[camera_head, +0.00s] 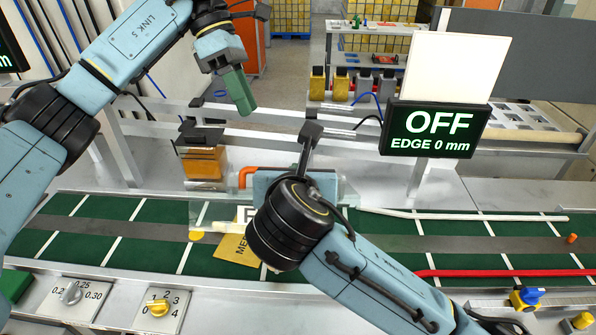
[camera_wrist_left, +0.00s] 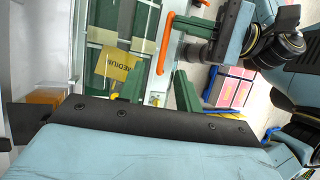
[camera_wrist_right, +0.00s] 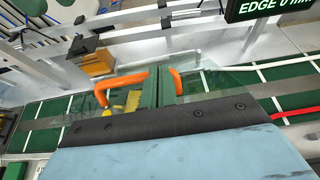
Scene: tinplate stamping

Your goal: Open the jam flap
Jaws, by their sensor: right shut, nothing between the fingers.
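The jam flap looks like a clear panel (camera_wrist_right: 222,80) standing over the green belt, with a bent orange handle (camera_wrist_right: 122,84). The handle also shows in the head view (camera_head: 247,172), partly hidden by my right wrist. My right gripper (camera_wrist_right: 159,80) is shut and empty, its green fingers close beside the handle; whether they touch it I cannot tell. My left gripper (camera_head: 240,92) hangs above and behind the line, clear of the flap. In the left wrist view its fingers (camera_wrist_left: 160,85) are apart with nothing between them.
A yellow card marked MEDIUM (camera_head: 238,245) lies on the belt (camera_head: 100,225) under the flap. A display reading OFF, EDGE 0 mm (camera_head: 433,130) stands at the right. Metal rails (camera_head: 370,150) run behind the belt. Dials (camera_head: 160,307) line the front panel.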

